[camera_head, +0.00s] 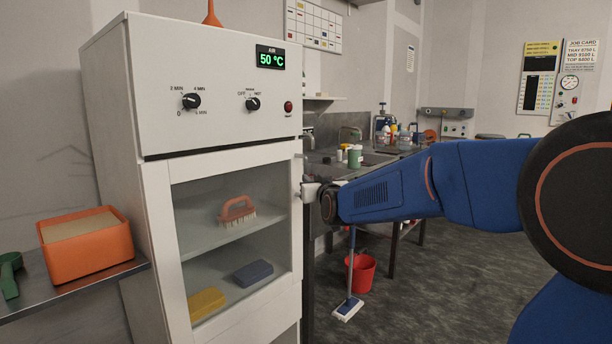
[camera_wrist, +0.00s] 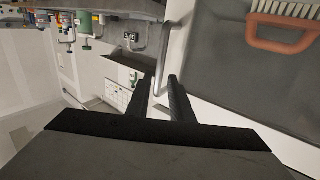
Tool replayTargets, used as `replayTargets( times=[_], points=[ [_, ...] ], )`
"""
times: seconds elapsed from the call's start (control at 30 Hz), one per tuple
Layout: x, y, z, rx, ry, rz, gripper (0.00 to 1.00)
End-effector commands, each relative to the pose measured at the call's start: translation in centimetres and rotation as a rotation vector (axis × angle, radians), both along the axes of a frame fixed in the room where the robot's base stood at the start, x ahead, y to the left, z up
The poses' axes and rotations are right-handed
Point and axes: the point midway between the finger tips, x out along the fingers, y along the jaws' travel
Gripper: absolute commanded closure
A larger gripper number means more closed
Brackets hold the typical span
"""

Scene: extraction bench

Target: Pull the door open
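The white cabinet door (camera_head: 155,215) has a glass pane and looks shut in the head view. Its white frame and dark pane (camera_wrist: 225,65) fill the right of the wrist view. A grey bar handle (camera_wrist: 165,45) stands along the door's frame in the wrist view. My gripper (camera_wrist: 161,76) is open, with its two dark fingers on either side of the handle's near end. A gap seems to show between bar and fingers; contact cannot be told. In the head view my gripper (camera_head: 310,191) is at the door's right edge, and the handle is mostly hidden there.
Behind the pane are an orange brush (camera_head: 238,209), a blue block (camera_head: 253,273) and a yellow sponge (camera_head: 206,303). An orange bin (camera_head: 88,254) stands on a shelf at left. A red bucket (camera_head: 361,273) and a mop (camera_head: 348,307) stand on the floor behind my arm.

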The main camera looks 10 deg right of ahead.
Motion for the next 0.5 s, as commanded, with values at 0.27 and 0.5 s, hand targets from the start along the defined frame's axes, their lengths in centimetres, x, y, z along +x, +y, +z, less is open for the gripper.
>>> replayTargets(
  times=[0.27,0.5],
  points=[
    [4.4,0.1,-0.1,0.001,0.000,-0.001,0.80],
    [6.8,0.2,0.0,0.001,0.000,-0.001,0.80]
  ],
)
